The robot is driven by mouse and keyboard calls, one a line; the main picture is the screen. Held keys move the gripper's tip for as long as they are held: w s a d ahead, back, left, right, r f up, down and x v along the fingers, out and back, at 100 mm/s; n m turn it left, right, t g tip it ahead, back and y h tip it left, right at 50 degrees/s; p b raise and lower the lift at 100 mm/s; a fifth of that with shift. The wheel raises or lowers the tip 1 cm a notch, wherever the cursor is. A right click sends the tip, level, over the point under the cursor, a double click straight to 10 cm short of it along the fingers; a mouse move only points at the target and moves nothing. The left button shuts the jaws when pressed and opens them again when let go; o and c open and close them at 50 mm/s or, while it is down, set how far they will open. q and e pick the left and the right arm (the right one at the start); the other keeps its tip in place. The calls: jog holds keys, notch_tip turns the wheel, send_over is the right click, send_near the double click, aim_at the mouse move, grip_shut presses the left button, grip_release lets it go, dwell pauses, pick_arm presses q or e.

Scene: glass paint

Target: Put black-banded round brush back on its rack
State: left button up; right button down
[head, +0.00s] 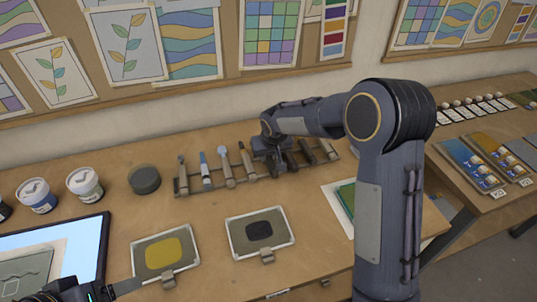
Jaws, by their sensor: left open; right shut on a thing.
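The brush rack (216,185) is a low wooden rack near the back of the table, with several brushes and tools lying across it. My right gripper (272,163) is over the middle of the rack, pointing down among the tools. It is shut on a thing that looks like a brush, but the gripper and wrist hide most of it. I cannot make out a black band, or tell whether the brush touches the rack. My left gripper (98,293) is open at the lower left corner, partly cut off by the frame and well away from the rack.
Trays with yellow paint (164,253) and black paint (259,231) lie in front of the rack. A dark round pot (144,179) and white-lidded jars (85,184) stand left of it. A light panel (60,247) lies at the left. My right arm hides part of the right side.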

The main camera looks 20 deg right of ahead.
jog(key=shift+f, duration=0.15)
jog(key=c, duration=1.2)
grip_release()
